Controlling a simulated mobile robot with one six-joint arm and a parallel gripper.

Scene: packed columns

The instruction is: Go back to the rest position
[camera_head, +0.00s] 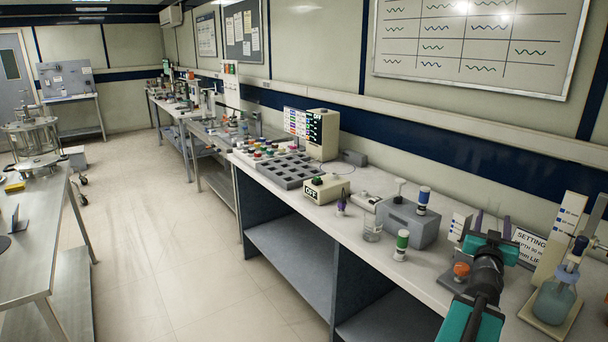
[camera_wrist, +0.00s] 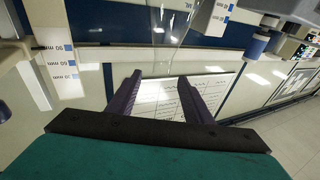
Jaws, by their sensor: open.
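My gripper (camera_head: 493,222) is at the right end of the bench in the head view, at the end of my teal and black arm. Its two dark purple fingers point up and away from the camera. In the wrist view my gripper (camera_wrist: 160,92) is open, with a wide gap between the fingers. Nothing is held between them; the wall and a white chart (camera_wrist: 165,98) show behind.
A glass flask (camera_head: 553,300) on a stand is right of my arm. An orange-topped item (camera_head: 461,270) is close on its left. A green-capped vial (camera_head: 402,243) and a grey block (camera_head: 408,226) stand farther left. The floor (camera_head: 170,250) left of the bench is clear.

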